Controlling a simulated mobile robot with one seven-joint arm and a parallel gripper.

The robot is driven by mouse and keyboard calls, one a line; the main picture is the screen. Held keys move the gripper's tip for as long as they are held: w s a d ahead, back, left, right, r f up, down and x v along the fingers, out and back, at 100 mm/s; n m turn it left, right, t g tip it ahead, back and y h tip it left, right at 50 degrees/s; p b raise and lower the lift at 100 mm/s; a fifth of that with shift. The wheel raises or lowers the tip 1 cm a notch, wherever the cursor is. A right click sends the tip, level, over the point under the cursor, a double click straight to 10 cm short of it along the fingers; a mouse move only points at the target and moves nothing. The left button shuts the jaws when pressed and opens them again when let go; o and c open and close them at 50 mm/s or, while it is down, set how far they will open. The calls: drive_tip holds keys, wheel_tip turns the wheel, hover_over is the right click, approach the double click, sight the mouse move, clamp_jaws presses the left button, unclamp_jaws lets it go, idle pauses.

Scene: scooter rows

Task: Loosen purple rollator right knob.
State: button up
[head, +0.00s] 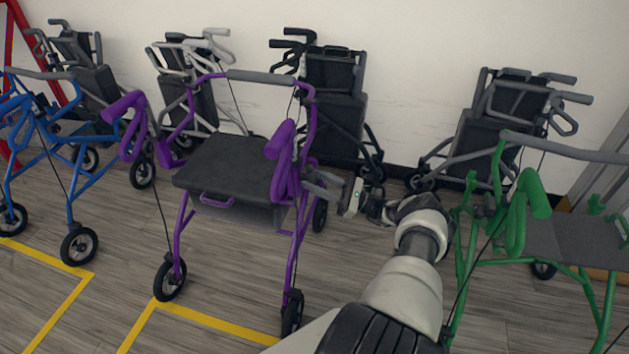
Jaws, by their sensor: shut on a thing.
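The purple rollator (183,230) stands upright in the middle left of the head view, with a dark seat (225,165) and a grey bar (262,77) across its top. Its picture-right handle (283,145) hangs beside the upright frame tube. My gripper (310,184) reaches in from the right at the tube just below this handle. Its jaws are shut on a small part there, which I take to be the knob. The fingers and the handle hide the knob itself, so I cannot see its turn or how tight it is.
A green rollator (515,215) stands close on the right of my arm, and a blue rollator (80,185) on the left. Folded grey and black rollators (335,95) line the wall behind. Yellow lines (215,323) mark the wooden floor, which is clear in front.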

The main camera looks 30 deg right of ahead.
sight(315, 173)
drive_tip(key=n+g, duration=0.1)
drive_tip(key=n, duration=0.2)
drive_tip(key=n+g+y, duration=0.1)
drive_tip(key=n+g, duration=0.1)
drive_tip(key=n, duration=0.2)
drive_tip(key=shift+n+g+y, duration=0.3)
drive_tip(key=shift+y, duration=0.1)
drive_tip(key=o, duration=1.1)
drive_tip(key=shift+c, duration=0.2)
drive_tip(key=shift+r, duration=0.1)
wheel_tip(315, 173, up, 10)
drive_tip(key=p, duration=0.6)
drive_tip(key=shift+d, duration=0.1)
